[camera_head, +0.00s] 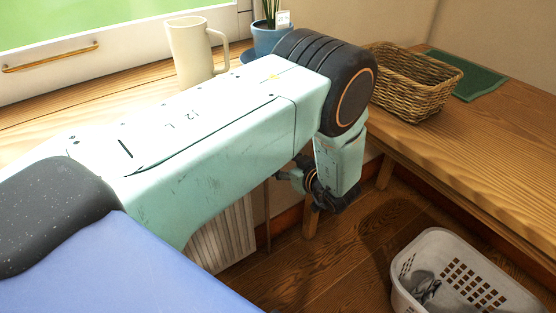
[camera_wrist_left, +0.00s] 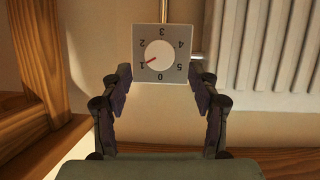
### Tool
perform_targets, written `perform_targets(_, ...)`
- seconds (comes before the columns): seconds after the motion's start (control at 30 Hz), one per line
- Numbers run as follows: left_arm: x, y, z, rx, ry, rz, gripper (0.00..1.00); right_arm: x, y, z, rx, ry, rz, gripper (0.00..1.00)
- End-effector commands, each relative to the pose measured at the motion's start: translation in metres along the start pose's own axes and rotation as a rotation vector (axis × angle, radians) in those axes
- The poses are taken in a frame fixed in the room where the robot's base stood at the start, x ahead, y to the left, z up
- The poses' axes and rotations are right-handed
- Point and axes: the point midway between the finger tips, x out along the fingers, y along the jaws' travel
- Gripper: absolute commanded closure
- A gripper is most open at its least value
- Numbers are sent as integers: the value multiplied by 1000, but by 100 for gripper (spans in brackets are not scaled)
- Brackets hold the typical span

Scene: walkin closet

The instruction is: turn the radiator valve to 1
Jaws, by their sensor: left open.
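My left gripper (camera_wrist_left: 166,80) is open, with one finger on each side of the plate's lower part. I cannot tell if the fingers touch it. In the head view my left gripper (camera_head: 325,196) hangs below my arm, and the valve is hidden there. The white radiator (camera_wrist_left: 270,45) stands right of the valve; part shows in the head view (camera_head: 222,242). My right gripper is not in view.
A wooden sill (camera_head: 60,118) holds a cream mug (camera_head: 192,55) and a blue plant pot (camera_head: 270,38). A wooden bench (camera_head: 480,150) at right holds a wicker basket (camera_head: 405,85) and a green cloth (camera_head: 470,77). A white laundry basket (camera_head: 455,275) stands on the floor.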

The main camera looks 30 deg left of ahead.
Motion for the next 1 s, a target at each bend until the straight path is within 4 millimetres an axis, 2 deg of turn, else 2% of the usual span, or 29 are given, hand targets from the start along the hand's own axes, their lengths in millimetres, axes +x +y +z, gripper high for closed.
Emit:
perform_targets(0.03,-13,1,-1,4,3,5,39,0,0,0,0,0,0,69)
perform_targets(0.2,-44,1,-1,1,4,4,39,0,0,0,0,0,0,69)
perform_targets(0.4,-64,0,0,0,2,1,39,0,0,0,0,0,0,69)
perform_targets(1.0,-68,-1,0,-2,1,-1,39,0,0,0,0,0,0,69)
